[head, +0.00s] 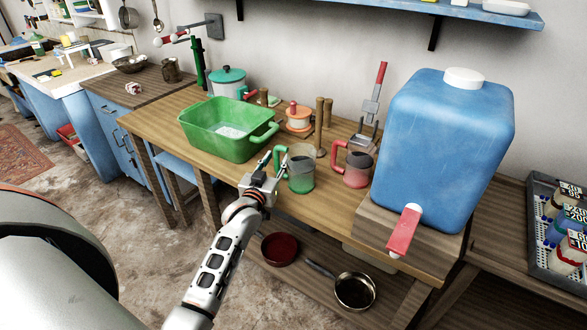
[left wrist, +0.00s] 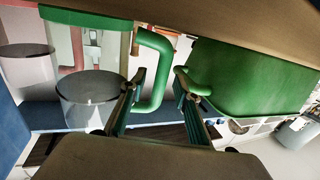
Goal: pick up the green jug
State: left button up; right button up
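The green jug (head: 301,180) stands upright on the wooden bench, with a see-through body and a green handle on its left side. My left gripper (head: 271,162) is at that handle, with its fingers spread. In the left wrist view, which is upside down, the jug (left wrist: 88,88) is at the left. Its handle (left wrist: 160,48) reaches between the two fingers of the open left gripper (left wrist: 160,80). I cannot tell whether a finger touches it. My right gripper is not in view.
A green basin (head: 222,142) is left of the jug, its handle close to my gripper; a red-handled jug (head: 356,172) stands right. Behind are wooden mills (head: 319,122) and an orange pot (head: 298,122). A blue water container (head: 440,140) fills the right end.

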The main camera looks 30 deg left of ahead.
pick_arm(q)
jog(key=shift+w+a, duration=0.1)
jog(key=shift+w, duration=0.35)
grip_shut()
jog(key=shift+r, duration=0.1)
